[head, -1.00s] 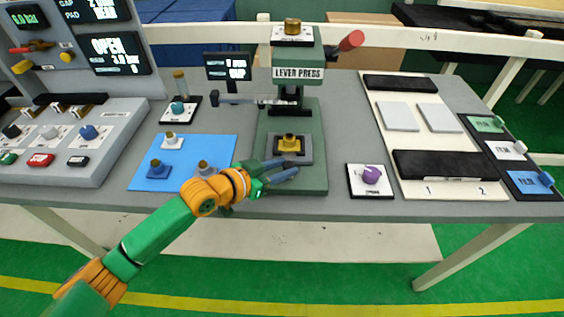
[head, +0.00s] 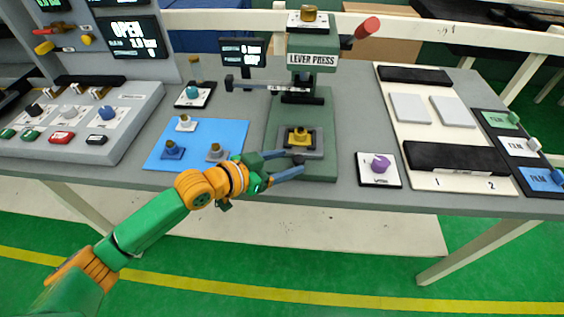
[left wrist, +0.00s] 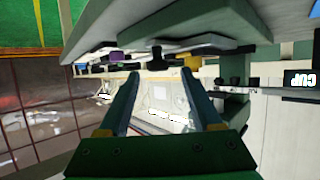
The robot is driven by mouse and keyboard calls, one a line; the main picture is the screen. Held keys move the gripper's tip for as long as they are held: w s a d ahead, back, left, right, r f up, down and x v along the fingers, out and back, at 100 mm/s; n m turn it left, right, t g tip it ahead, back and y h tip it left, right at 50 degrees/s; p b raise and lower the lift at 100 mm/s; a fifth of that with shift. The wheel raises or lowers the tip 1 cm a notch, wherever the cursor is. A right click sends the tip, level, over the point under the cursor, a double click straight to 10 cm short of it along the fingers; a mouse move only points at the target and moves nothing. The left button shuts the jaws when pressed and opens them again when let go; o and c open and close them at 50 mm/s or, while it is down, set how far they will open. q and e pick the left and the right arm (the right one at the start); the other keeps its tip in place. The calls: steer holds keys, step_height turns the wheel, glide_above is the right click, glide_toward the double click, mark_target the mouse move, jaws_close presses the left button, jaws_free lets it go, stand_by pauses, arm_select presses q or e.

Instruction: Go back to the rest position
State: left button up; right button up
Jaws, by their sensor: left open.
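My left gripper (head: 288,164) reaches in from the lower left in the head view, over the front edge of the table near the lever press (head: 310,85). Its two fingers are apart with nothing between them, and they also show open in the left wrist view (left wrist: 165,103). A yellow and dark piece (head: 299,137) sits in the press's nest, just beyond the fingertips. I cannot tell whether the fingers touch the press base. My right gripper is not in view.
A purple-knobbed pad (head: 380,164) and a white board (head: 425,180) are to the right. A control panel (head: 90,115) stands at the left. The floor before the table is clear.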

arm_select(q)
steer(key=v, duration=0.4)
steer(key=shift+s, duration=0.1)
steer(key=shift+f, duration=0.1)
steer(key=s+f+n+g+y, duration=0.1)
steer(key=s+f+y, duration=0.1)
steer(key=s+f, duration=0.45)
steer(key=s+a+f+n+g+y, duration=0.6)
steer(key=s+a+f, duration=0.5)
steer(key=s, duration=0.4)
step_height(320, 180, down, 16)
steer(key=s+y, duration=0.1)
steer(key=s, duration=0.1)
steer(key=s+a+f+g, duration=0.1)
steer(key=s+a+f, duration=0.1)
steer(key=s+f, duration=0.8)
steer(key=shift+s, duration=0.9)
